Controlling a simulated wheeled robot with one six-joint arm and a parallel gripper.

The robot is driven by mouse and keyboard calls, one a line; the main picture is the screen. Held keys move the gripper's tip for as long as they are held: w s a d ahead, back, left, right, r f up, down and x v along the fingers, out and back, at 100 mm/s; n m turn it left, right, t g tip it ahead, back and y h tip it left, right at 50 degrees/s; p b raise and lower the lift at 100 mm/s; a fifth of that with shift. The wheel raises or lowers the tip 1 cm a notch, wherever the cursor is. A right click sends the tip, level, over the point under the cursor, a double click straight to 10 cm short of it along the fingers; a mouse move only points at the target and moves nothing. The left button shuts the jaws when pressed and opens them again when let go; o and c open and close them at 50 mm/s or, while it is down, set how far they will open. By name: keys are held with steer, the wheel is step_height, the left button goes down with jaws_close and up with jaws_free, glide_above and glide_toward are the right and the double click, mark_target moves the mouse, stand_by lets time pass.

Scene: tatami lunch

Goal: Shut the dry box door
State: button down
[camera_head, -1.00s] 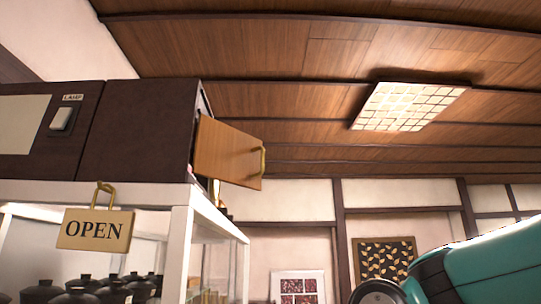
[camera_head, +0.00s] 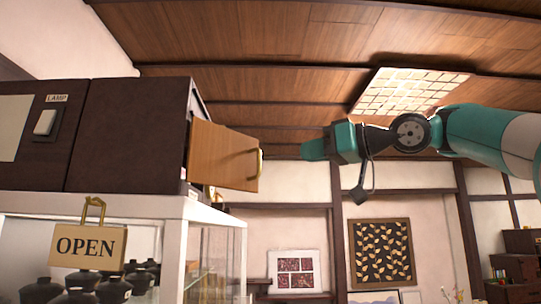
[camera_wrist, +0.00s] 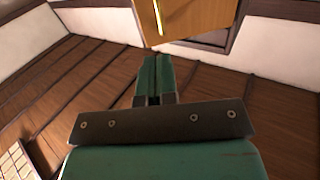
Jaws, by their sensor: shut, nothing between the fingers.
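The dry box (camera_head: 132,135) is a dark brown cabinet on top of a white-framed glass case. Its wooden door (camera_head: 222,157) stands open on the right side, with a brass handle (camera_head: 260,164) at its free edge. My gripper (camera_head: 308,150) is to the right of the door, apart from it, with its green fingers pointing left toward the handle edge. In the wrist view the fingers (camera_wrist: 152,68) are together with nothing between them, and the door (camera_wrist: 190,16) shows beyond them at the top. The box's inside is mostly hidden by the door.
The white case (camera_head: 175,210) below holds dark lidded pots (camera_head: 80,288). An OPEN sign (camera_head: 90,246) hangs at its front. A lit ceiling lamp (camera_head: 408,92) is above the arm. The space right of the door is free apart from my arm.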

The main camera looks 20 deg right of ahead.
steer(key=p+x, duration=0.3)
steer(key=x, duration=0.6)
steer(key=shift+w+a+p, duration=0.2)
steer(key=shift+w+p, duration=0.05)
steer(key=shift+p, duration=0.15)
